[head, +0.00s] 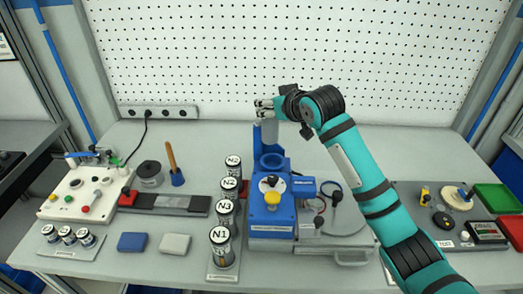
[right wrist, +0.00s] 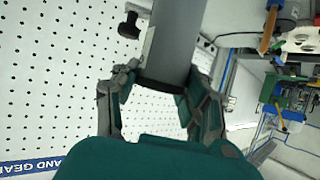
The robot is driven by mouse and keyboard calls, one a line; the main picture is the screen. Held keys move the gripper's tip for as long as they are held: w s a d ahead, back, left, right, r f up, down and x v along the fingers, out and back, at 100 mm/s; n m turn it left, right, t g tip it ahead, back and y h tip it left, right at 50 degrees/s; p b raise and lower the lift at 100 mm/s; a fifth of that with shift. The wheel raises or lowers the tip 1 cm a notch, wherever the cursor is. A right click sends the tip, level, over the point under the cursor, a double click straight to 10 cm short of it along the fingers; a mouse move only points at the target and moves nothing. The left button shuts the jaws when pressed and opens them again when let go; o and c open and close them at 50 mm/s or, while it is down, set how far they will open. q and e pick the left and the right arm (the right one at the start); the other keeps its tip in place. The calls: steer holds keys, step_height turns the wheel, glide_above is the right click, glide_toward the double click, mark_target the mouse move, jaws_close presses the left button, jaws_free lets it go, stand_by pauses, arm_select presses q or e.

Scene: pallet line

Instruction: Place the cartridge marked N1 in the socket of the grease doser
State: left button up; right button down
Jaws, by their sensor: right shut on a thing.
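My right gripper (head: 264,106) is shut on a grey cylinder (head: 270,131), holding it above the grease doser (head: 272,215). In the right wrist view the cylinder (right wrist: 172,42) stands between the two fingers (right wrist: 160,100), with a dark band at its near end. No marking shows on it. The doser is blue with a yellow knob; its round socket (head: 271,162) lies below the cylinder, apart from it. My left gripper is out of view.
A control box (head: 77,195) with buttons, small jars (head: 68,236), a blue block (head: 132,242) and a white block (head: 175,244) are on the left. A tray of parts (head: 450,215) and a green bin (head: 498,197) are on the right. A pegboard (head: 210,60) stands behind.

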mark_target(274, 137)
steer(key=f, duration=0.1)
steer(key=s+d+f, duration=0.1)
steer(key=s+f+p, duration=0.1)
steer(key=shift+s+d+f, duration=0.15)
steer(key=shift+d+f, duration=0.05)
steer(key=shift+d, duration=0.15)
steer(key=shift+f, duration=0.35)
steer(key=f, duration=0.2)
steer(key=f+p, duration=0.1)
steer(key=shift+w+a+f, duration=0.35)
steer(key=shift+w+f, duration=0.05)
steer(key=shift+f, duration=0.25)
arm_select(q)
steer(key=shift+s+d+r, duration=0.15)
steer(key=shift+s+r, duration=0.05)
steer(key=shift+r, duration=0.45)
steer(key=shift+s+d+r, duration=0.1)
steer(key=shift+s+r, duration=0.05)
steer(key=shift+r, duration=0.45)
arm_select(e)
steer(key=shift+s+d, duration=0.15)
steer(key=shift+f, duration=0.15)
steer(key=c, duration=0.7)
jaws_free()
